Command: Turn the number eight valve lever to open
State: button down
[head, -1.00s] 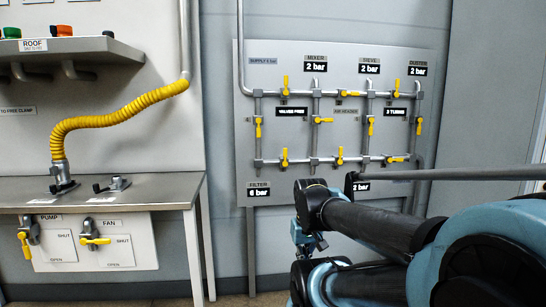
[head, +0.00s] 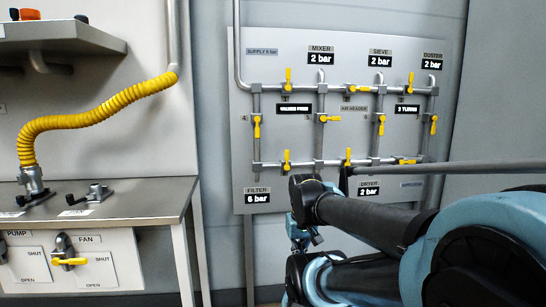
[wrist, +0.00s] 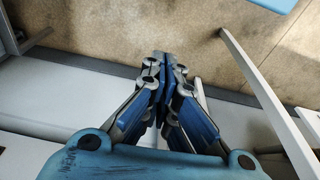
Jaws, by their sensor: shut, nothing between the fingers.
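A grey valve panel (head: 300,208) with pipes and several yellow levers hangs on the wall in the head view. The bottom row has an upright left lever (head: 286,160), an upright middle lever (head: 348,156) and a sideways right lever (head: 406,161). Small numbers are mostly too blurred to read, so I cannot tell which lever is number eight. My gripper (wrist: 166,60) is shut and empty in the wrist view, above the floor and touching no lever. In the head view my arm covers the panel's lower edge and the fingertips are not clear.
A steel bench (head: 130,207) stands at left, with a yellow hose (head: 95,118) above and a fan lever (head: 68,262) below. A grey bar (head: 450,167) crosses in front of the panel at right. The wrist view shows a pale beam (wrist: 262,90) beside my gripper and open floor.

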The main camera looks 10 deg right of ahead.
jog(key=shift+w+d, duration=0.15)
jog(key=shift+w, duration=0.2)
jog(key=w+d+r+n+t+h, duration=0.1)
jog(key=w+d+r+h, duration=0.15)
jog(key=w, duration=0.25)
jog(key=w+d+r+n+h, duration=0.2)
jog(key=w+d+r, duration=0.1)
jog(key=w+r, duration=0.15)
jog(key=n+t+h, duration=0.6)
jog(key=t+h, duration=0.2)
jog(key=t, duration=0.2)
send_near(287, 160)
jog(key=a+r, duration=0.3)
jog(key=a, duration=0.6)
jog(key=shift+s+d+f+x, duration=0.1)
jog(key=shift+s+d+x, duration=0.25)
jog(key=shift+x, duration=1.8)
jog(key=shift+s+d+f+x, duration=0.1)
jog(key=shift+s+d+x, duration=0.25)
jog(key=shift+x, duration=1.75)
jog(key=shift+s+d+f+x, duration=0.1)
jog(key=shift+s+d+x, duration=0.25)
jog(key=shift+x, duration=1.8)
